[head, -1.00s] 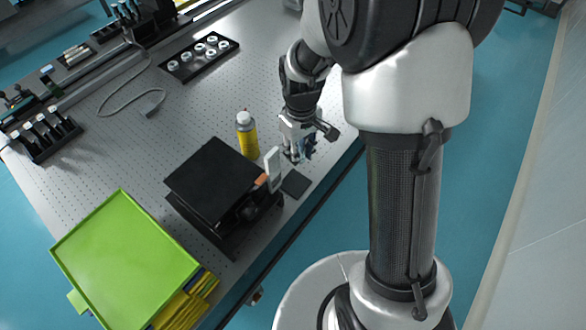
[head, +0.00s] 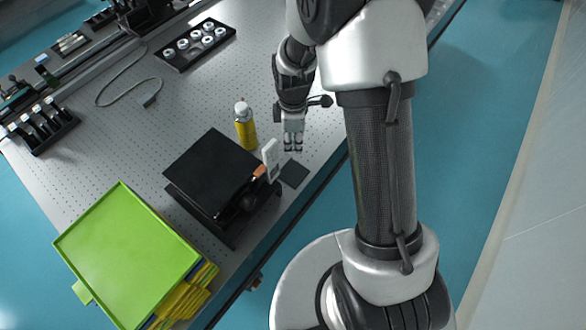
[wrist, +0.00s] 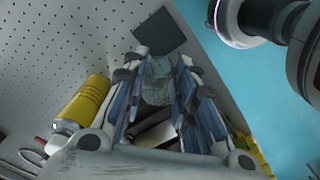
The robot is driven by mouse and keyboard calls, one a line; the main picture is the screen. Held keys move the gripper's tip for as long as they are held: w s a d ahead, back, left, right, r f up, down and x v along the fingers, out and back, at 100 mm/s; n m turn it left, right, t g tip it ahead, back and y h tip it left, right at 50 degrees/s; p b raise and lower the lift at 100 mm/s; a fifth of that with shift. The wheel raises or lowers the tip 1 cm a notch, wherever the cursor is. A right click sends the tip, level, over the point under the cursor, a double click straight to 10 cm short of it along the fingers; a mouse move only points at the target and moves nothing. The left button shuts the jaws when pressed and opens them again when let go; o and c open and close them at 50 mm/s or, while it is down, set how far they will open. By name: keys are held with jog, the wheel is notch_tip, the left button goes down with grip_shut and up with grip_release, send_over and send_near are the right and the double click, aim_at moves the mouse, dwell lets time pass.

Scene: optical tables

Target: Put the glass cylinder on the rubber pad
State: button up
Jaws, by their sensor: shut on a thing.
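The glass cylinder (wrist: 158,84) shows in the wrist view as a clear, greyish shape between the two fingers. My gripper (wrist: 160,78) is shut on it. In the head view my gripper (head: 293,149) is over the table near its right edge, just above the pad in the picture; I cannot make out the glass there. The rubber pad (head: 294,173) is a small dark square near the table edge, bare on top. In the wrist view the pad (wrist: 159,33) lies beyond the fingertips, apart from them. The height of the glass above the table is unclear.
A yellow can (head: 246,130) stands left of my gripper. A black box-like device (head: 212,160) with an upright white panel (head: 270,159) is just left of the pad. A green tray (head: 125,255) is at lower left.

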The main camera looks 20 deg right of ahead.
aim_at(293, 173)
notch_tip(293, 173, down, 15)
jog(key=b, duration=0.3)
jog(key=shift+f, duration=0.15)
jog(key=shift+f+b, duration=0.2)
jog(key=shift+b, duration=0.1)
jog(key=o, duration=1.1)
jog(key=shift+r, duration=0.1)
